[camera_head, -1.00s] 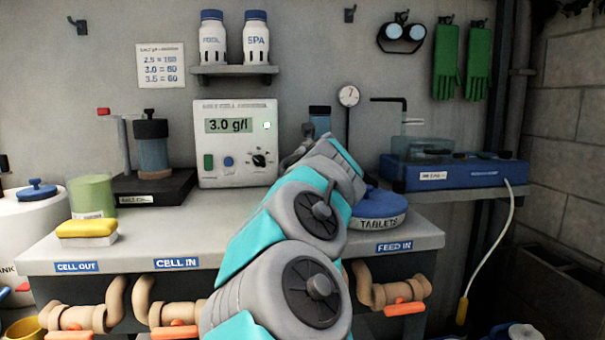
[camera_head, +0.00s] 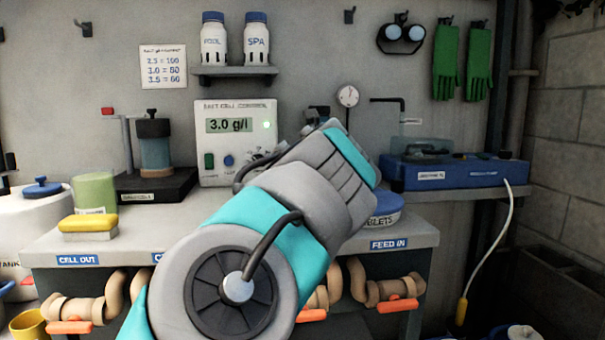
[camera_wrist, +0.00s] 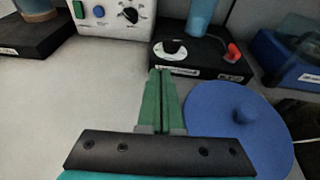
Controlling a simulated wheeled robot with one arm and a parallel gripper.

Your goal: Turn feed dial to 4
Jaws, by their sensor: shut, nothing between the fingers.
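A blue pump unit (camera_head: 455,172) on the right shelf has small dark knobs. My gripper (camera_wrist: 161,73) is shut and empty, its green fingers pointing at the black box, apparently just short of the dial. My arm hides the gripper in the head view.
A blue-lidded tablets tub (camera_wrist: 240,125) stands close to the right of my fingers. A yellow sponge (camera_head: 88,222) and a green container (camera_head: 94,190) sit at the counter's left. Pipes with orange handles (camera_head: 397,306) run below. The counter left of my fingers is clear.

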